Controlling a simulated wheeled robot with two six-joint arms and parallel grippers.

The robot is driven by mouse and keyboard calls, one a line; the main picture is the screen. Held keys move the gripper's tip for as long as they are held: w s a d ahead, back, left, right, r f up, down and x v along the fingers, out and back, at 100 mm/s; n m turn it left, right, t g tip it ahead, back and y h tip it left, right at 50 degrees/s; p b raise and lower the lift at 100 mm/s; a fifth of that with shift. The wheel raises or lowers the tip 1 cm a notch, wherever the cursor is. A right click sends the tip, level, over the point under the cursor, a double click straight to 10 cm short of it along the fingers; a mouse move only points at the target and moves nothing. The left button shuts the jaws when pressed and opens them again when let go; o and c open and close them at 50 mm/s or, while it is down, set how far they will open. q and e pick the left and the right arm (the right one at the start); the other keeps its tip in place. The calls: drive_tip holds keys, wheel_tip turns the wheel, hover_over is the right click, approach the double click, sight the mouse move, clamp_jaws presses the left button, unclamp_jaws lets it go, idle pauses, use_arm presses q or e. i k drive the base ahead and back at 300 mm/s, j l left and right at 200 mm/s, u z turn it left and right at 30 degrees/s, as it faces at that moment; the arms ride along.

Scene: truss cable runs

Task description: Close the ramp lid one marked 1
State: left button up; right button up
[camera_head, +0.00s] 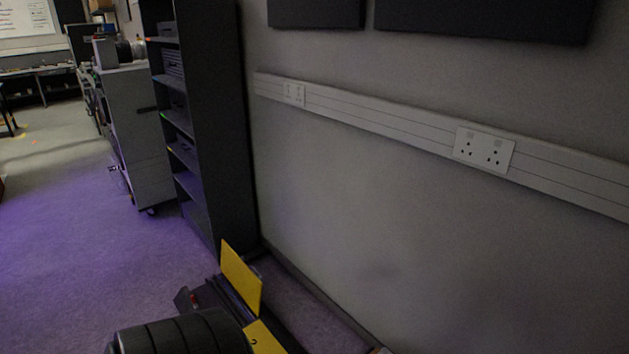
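A yellow lid (240,278) stands raised and tilted on a dark ramp (213,297) at the bottom of the head view. No number can be read on its visible face. A second yellow lid (263,340) lies lower and nearer, cut by the bottom edge. It bears a small dark mark that may be a 2. I cannot tell for sure which lid is marked 1. Neither of my grippers shows in the head view.
A black ribbed round shape (180,336) hides part of the ramp at the bottom. A dark shelf unit (215,120) stands beyond the ramp, against the wall (400,240). A grey cabinet (138,140) stands left of it. Purple-lit floor (75,260) is open at left.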

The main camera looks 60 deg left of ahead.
sight(246, 283)
drive_tip(key=u, duration=2.5)
drive_tip(key=i+j+z, duration=0.3)
drive_tip(key=i+j, duration=1.25)
drive_tip(key=j, duration=0.05)
